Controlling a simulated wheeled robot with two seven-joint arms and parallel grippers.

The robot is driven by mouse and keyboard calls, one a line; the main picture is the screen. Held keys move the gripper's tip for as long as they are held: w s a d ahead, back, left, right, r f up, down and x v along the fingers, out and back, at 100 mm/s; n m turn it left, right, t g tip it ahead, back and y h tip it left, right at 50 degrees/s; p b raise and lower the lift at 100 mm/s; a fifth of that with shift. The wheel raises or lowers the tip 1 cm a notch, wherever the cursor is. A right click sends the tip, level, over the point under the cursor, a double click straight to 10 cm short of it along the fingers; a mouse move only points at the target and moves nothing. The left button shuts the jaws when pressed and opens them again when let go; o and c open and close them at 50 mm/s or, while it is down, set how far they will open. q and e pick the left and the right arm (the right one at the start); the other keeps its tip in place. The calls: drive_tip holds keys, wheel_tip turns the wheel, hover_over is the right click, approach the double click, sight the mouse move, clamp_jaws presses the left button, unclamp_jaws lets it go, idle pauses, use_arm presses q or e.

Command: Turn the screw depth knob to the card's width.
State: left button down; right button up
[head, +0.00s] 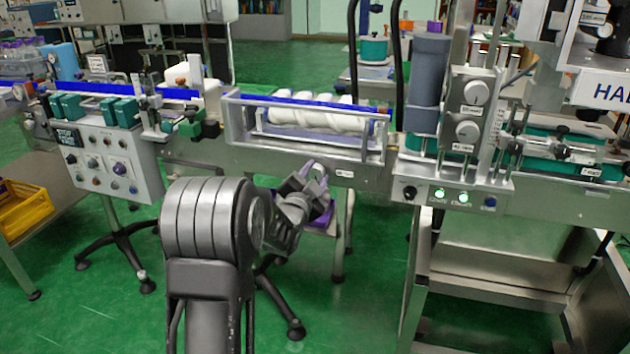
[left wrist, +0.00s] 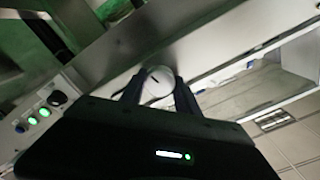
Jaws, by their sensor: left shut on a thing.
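My left gripper (head: 316,170) is at the front rail of the machine, just below the clear-sided box with the white screw (head: 318,121). In the left wrist view its two fingers (left wrist: 157,92) are on either side of a round, pale knob (left wrist: 158,81) with a short dark pointer line, and they are shut on it. The knob's line is tilted in that view. In the head view the gripper hides the knob. No card with a readable width shows. My right gripper is not in view.
A small white label (head: 344,173) is on the rail right of the gripper. Further right are a panel with two dials (head: 467,131) and a strip with lit green buttons (head: 438,193). A grey control box (head: 110,160) stands left.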

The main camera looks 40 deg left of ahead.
use_arm(q)
drive_tip(key=m+b, duration=0.1)
drive_tip(key=m, duration=0.3)
drive_tip(key=shift+m, duration=0.3)
drive_tip(key=shift+f+m+b, duration=0.1)
drive_tip(key=shift+m+b, duration=0.25)
drive_tip(key=shift+m, duration=1.55)
drive_tip(key=c, duration=1.2)
unclamp_jaws()
drive_tip(key=shift+o, duration=0.2)
drive_tip(key=p+v, duration=0.1)
drive_tip(key=v, duration=0.7)
